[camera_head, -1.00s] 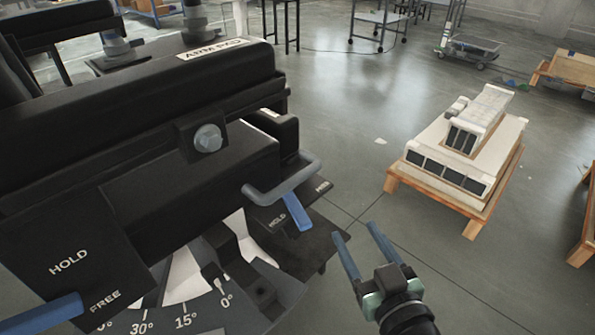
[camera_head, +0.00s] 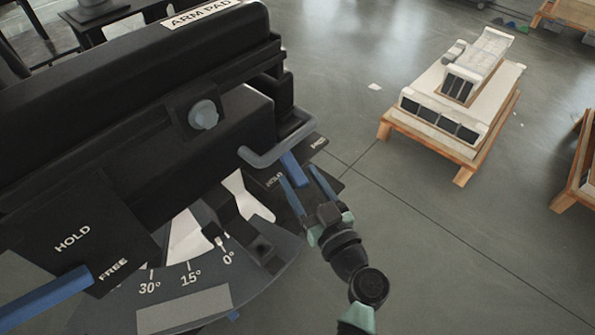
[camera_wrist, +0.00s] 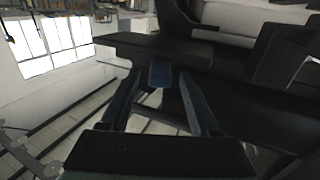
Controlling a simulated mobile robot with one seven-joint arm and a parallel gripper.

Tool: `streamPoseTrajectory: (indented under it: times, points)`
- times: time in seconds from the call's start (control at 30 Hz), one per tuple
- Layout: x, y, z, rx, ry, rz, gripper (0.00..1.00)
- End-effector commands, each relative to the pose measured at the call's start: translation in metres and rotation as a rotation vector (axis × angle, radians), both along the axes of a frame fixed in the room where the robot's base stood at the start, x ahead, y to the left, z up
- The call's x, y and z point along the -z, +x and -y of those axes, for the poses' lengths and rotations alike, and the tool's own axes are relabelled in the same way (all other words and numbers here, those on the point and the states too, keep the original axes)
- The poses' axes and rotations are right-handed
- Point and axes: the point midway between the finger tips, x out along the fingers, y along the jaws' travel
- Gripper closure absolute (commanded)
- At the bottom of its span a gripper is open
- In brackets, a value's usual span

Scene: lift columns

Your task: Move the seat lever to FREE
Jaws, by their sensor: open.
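A small blue lever (camera_head: 292,167) sticks out from under the arm-pad assembly, beside a plate (camera_head: 318,143) lettered HOLD and a second word too small to read surely. My gripper (camera_head: 297,173) is open, its two blue fingers pointing at this lever, one on each side. In the wrist view the lever's blue end (camera_wrist: 160,74) sits between the open fingertips (camera_wrist: 160,80); contact cannot be told. A second, larger blue lever (camera_head: 45,302) is at lower left, by a plate (camera_head: 85,250) marked HOLD and FREE, its handle nearer FREE. I cannot tell which is the seat lever.
A grey looped bar (camera_head: 278,150) juts out just above the small lever. The black ARM PAD (camera_head: 130,90) fills the upper left. An angle scale (camera_head: 190,280) lies below.

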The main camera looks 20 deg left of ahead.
Motion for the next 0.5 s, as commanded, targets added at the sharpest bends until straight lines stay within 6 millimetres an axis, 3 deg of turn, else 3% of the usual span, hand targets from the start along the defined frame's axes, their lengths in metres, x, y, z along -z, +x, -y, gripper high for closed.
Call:
streamPoseTrajectory:
  times: [0.2,0.5]
  points:
    - [0.000,0.013,-0.015,-0.001,0.000,0.000,0.38]
    - [0.000,0.015,-0.016,0.000,0.000,0.000,0.38]
